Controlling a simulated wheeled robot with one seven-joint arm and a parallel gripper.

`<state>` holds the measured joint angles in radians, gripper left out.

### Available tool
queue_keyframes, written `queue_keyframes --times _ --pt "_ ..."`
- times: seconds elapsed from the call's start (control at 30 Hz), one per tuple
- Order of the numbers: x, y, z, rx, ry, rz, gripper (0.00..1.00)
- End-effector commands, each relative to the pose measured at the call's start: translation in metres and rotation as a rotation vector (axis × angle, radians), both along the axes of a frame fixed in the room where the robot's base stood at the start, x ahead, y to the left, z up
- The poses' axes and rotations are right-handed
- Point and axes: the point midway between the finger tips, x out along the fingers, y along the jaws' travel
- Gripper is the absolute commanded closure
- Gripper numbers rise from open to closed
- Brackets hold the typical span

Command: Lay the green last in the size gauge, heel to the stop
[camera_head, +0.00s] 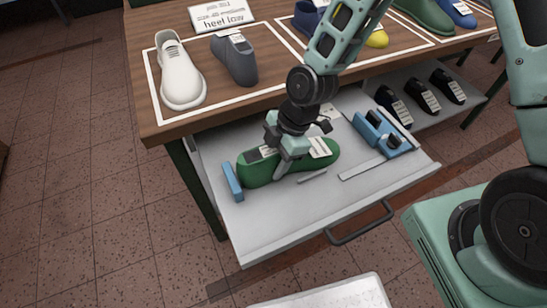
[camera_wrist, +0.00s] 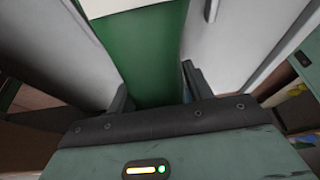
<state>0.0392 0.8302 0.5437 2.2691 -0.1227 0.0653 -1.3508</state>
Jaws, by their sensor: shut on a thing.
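The green last (camera_head: 262,171) lies low over the grey drawer tray (camera_head: 262,221), with a white label at its right part. I cannot tell whether it touches the tray. My gripper (camera_head: 288,158) is shut on its middle from above. In the wrist view the green last (camera_wrist: 152,62) fills the space between my two fingers (camera_wrist: 155,92). A blue stop (camera_head: 232,182) stands close to the last's left end; a small gap or contact cannot be told. A blue slider block (camera_head: 380,135) stands to the right, apart from the last.
Black lasts (camera_head: 421,93) stand on the right of a lower shelf. The drawer handle (camera_head: 360,225) juts out in front.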

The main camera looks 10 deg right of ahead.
Motion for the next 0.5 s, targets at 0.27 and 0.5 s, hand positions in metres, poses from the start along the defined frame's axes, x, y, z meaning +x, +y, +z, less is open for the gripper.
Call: queue_keyframes --times 0.27,0.5 --pt "0.0004 0.0003 -0.0018 0.0 -0.001 0.0 0.93" --pt "0.0003 0.0003 -0.0019 0.0 -0.001 0.0 0.24"
